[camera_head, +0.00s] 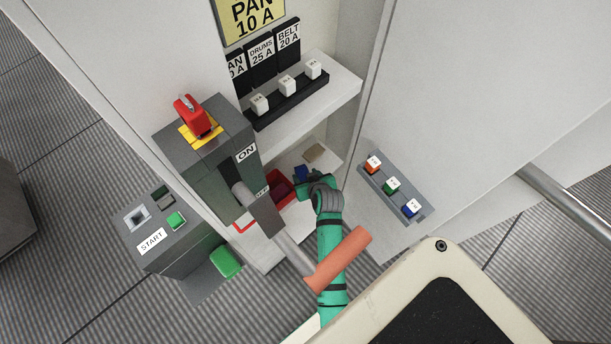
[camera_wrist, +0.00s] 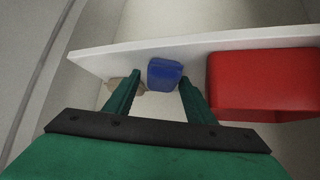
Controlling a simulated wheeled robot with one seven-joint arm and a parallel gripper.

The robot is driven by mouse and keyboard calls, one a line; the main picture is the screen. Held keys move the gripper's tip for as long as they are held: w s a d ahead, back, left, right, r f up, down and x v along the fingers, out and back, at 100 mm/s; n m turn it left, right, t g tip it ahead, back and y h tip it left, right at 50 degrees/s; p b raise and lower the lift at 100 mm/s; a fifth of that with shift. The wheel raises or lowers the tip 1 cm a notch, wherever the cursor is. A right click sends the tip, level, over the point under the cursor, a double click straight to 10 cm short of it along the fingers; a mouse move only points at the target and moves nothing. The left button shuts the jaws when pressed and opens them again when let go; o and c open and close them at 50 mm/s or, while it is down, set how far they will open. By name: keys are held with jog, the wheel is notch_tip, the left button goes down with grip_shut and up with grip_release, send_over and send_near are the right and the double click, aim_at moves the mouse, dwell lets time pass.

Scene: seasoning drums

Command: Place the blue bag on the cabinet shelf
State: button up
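The blue bag (camera_wrist: 164,74) lies just beyond and between my fingertips in the wrist view; a small dark blue part of it (camera_head: 302,172) shows in the head view, the rest hidden by my gripper. My gripper (camera_wrist: 160,84) has its two green fingers apart, one on each side of the bag. A gap shows at the left finger; I cannot tell whether the right one touches. In the head view my gripper (camera_head: 308,182) reaches into the cabinet's lower level. The white shelf (camera_wrist: 225,42) runs behind the bag, and the lower shelf (camera_head: 328,142) shows in the head view.
A red bin (camera_wrist: 262,82) stands right of the bag; it shows in the head view too (camera_head: 282,188). A tan item (camera_head: 314,152) lies on the other side. A higher shelf (camera_head: 338,92), the lever box with its orange handle (camera_head: 338,258) and a button panel (camera_head: 392,187) flank my arm.

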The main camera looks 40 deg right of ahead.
jog(key=shift+w+a, duration=0.15)
jog(key=shift+a, duration=0.3)
jog(key=v, duration=1)
jog(key=shift+s+d+r, duration=0.3)
jog(key=shift+s, duration=0.1)
